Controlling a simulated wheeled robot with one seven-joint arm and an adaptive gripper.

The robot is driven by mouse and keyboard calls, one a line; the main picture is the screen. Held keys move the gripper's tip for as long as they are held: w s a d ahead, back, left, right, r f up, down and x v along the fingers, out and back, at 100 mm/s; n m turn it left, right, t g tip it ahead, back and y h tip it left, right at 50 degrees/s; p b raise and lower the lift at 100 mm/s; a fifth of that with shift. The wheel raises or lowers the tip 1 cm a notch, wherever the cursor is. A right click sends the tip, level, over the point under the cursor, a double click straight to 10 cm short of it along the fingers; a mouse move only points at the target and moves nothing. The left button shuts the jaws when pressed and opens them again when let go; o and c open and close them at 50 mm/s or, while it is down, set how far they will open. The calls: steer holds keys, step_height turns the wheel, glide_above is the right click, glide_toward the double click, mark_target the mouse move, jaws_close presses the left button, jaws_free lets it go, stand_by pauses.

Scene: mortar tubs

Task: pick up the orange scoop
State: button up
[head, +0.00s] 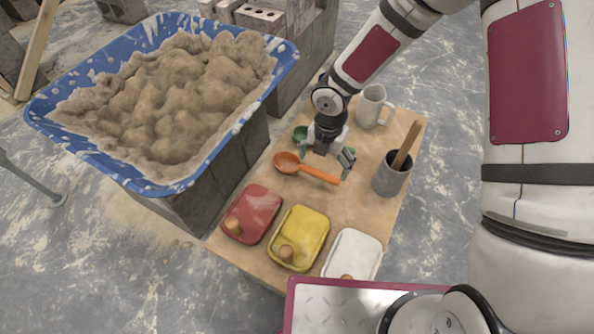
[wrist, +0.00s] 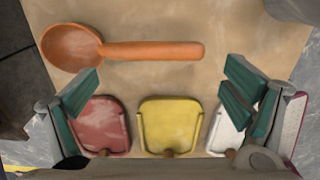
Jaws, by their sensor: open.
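The orange scoop (head: 305,168) lies flat on the wooden board, its bowl to the left and its handle pointing right. In the wrist view the scoop (wrist: 150,50) lies across the upper part of the picture, its bowl at upper left. My gripper (head: 328,165) is above the board close to the scoop, partly in front of it in the head view. In the wrist view the fingers of my gripper (wrist: 160,95) are spread wide with nothing between them, and the scoop shows beyond the fingertips. My gripper does not appear to touch it.
A blue tub (head: 150,188) of mortar stands on blocks at left. A grey cup (head: 390,180) with a stick and a mug (head: 372,106) stand at right. A green item (head: 299,133) lies behind the scoop.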

mark_target(323, 175)
steer(key=shift+d+f+b, duration=0.1)
steer(key=shift+f+b, duration=1.7)
steer(key=shift+f, duration=1.7)
steer(key=c, duration=1.6)
steer(key=shift+r, duration=0.15)
